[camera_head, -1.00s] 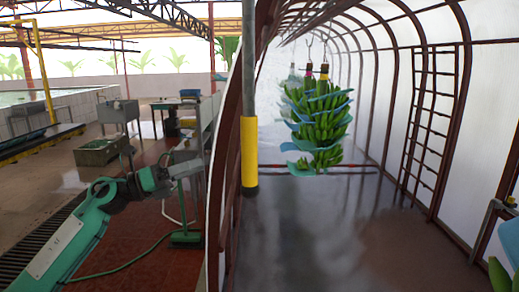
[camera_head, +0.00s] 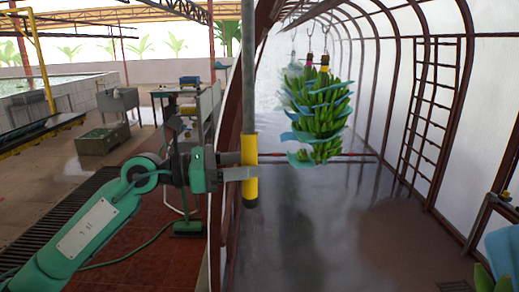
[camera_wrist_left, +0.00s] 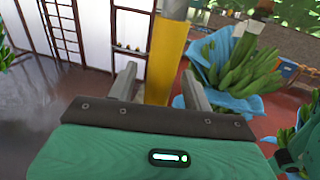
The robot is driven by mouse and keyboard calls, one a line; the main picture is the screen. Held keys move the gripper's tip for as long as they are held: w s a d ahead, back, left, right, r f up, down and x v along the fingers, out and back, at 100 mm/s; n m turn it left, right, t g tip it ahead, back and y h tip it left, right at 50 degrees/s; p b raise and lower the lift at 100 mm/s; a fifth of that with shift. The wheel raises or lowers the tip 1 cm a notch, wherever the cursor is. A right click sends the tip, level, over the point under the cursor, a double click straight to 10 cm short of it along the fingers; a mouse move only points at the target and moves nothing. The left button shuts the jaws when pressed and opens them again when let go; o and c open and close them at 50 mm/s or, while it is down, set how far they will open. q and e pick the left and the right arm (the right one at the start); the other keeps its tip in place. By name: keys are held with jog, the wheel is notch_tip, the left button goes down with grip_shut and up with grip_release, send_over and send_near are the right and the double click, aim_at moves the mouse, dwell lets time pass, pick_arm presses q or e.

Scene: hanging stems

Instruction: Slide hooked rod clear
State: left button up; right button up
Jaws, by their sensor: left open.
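The rod is a grey pole (camera_head: 249,70) with a yellow sleeve (camera_head: 250,170) and a dark lower end; it hangs upright in the head view. Its hook is out of view. My left gripper (camera_head: 240,164) is at the yellow sleeve's middle. In the left wrist view, the gripper (camera_wrist_left: 158,90) is open, with the sleeve (camera_wrist_left: 166,55) between its two fingers. I cannot tell whether either finger touches it. My right gripper is not in view.
Green banana bunches (camera_head: 318,115) with blue sheets hang from hooks behind the rod. A dark red frame post (camera_head: 229,130) stands close left of the rod. A ladder-like frame (camera_head: 428,110) is at the right wall. The floor (camera_head: 330,230) beyond is clear.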

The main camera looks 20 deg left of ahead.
pick_arm(q)
jog(key=p+x, duration=0.1)
jog(key=x, duration=0.2)
grip_shut()
